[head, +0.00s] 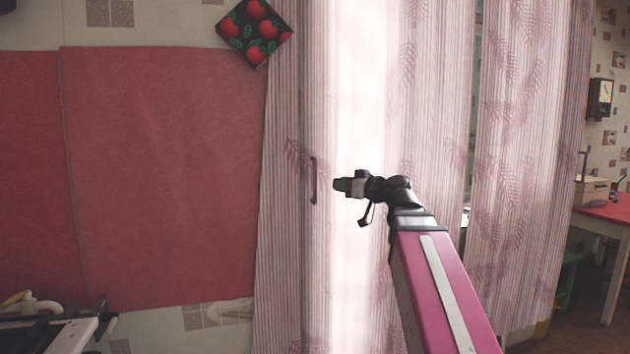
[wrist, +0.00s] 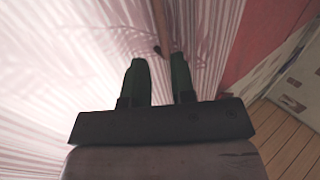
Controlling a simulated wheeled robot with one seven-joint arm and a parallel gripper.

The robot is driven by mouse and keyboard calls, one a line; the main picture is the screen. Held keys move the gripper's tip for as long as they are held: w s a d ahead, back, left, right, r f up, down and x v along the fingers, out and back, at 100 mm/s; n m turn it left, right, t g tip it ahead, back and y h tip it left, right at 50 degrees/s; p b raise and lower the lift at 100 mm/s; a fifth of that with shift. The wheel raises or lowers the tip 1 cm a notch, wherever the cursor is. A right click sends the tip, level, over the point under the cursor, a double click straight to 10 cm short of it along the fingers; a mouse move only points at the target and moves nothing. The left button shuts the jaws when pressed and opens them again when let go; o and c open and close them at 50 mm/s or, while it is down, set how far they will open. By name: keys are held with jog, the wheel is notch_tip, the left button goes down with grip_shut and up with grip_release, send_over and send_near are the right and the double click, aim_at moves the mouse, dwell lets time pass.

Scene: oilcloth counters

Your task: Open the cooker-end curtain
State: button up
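The cooker-end curtain (head: 285,250) is pale pink with thin stripes and leaf prints, and hangs in the middle of the head view. A brown upright handle (head: 314,180) is on it. My gripper (head: 341,185) is just right of the handle, pointing left toward it, with a small gap visible. In the wrist view, my gripper (wrist: 158,58) has its two dark green fingers apart. The handle (wrist: 160,25) appears just ahead, its end lined up between the fingertips. I see nothing held.
A second curtain panel (head: 525,150) hangs to the right, with a narrow gap between the panels. A white appliance, perhaps the cooker (head: 55,335), is at lower left. A red-topped table (head: 608,208) stands at far right. Red sheeting (head: 165,180) covers the left wall.

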aim_at(316, 179)
jog(key=x, duration=1)
jog(key=shift+w+a+r, duration=0.1)
jog(key=shift+w+a, duration=0.15)
jog(key=shift+a, duration=0.05)
grip_shut()
